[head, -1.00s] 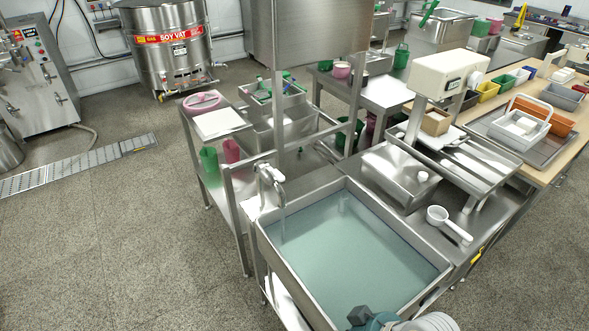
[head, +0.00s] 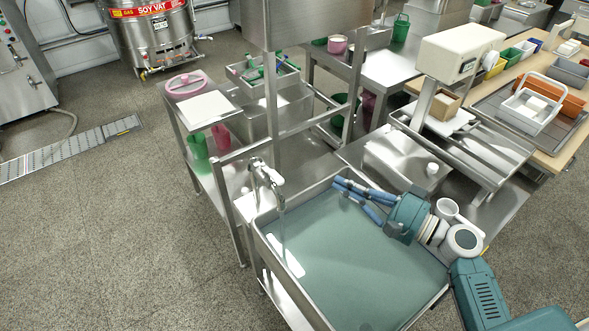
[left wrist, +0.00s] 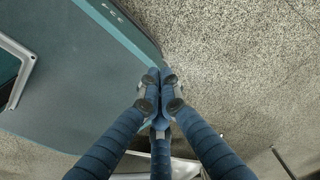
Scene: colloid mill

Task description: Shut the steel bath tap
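The steel tap (head: 266,172) rises at the back left corner of the steel bath (head: 262,262). A thin stream of water (head: 283,228) runs from its spout into the bath, which holds greenish water. My right gripper (head: 338,187) is over the back part of the bath, to the right of the tap and apart from it. Its blue fingers point left toward the tap and draw together at the tips, with nothing seen between them. My left gripper (left wrist: 160,80) shows only in the left wrist view. Its fingertips meet and hold nothing.
A white dipper (head: 447,208) is partly hidden behind my right wrist. A steel box (head: 390,165) stands behind the bath. A steel post (head: 271,110) rises behind the tap. A shelf stand (head: 200,110) is at left. The floor left of the bath is clear.

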